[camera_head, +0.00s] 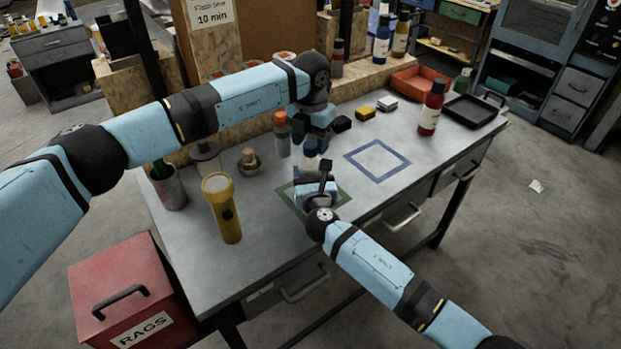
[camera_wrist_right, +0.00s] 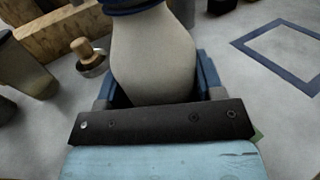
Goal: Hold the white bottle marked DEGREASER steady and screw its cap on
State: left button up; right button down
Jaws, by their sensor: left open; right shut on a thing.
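The white bottle (camera_head: 307,169) stands upright over the green-outlined square (camera_head: 340,203) on the bench. Its pale body (camera_wrist_right: 152,58) fills the middle of the right wrist view. A dark blue round piece, seemingly the cap (camera_wrist_right: 135,5), is at the bottle's top, cut off by the frame edge. I cannot tell how tightly it sits. The DEGREASER marking is not visible. My right gripper (camera_head: 315,186) is shut on the bottle's body, its blue fingers on either side. My left gripper (camera_head: 317,141) is open just above the bottle's top, fingers pointing down; its fingertips partly hide the top.
A blue-outlined square (camera_head: 378,160) at right is empty. A red bottle (camera_head: 431,110) and black tray (camera_head: 470,112) are farther right.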

pick_arm(q)
jog(key=shift+f, duration=0.55)
jog(key=c, duration=0.9)
jog(key=shift+c, duration=0.2)
jog(key=o, duration=1.1)
jog(key=shift+r, duration=0.15)
notch_tip(320, 180, up, 12)
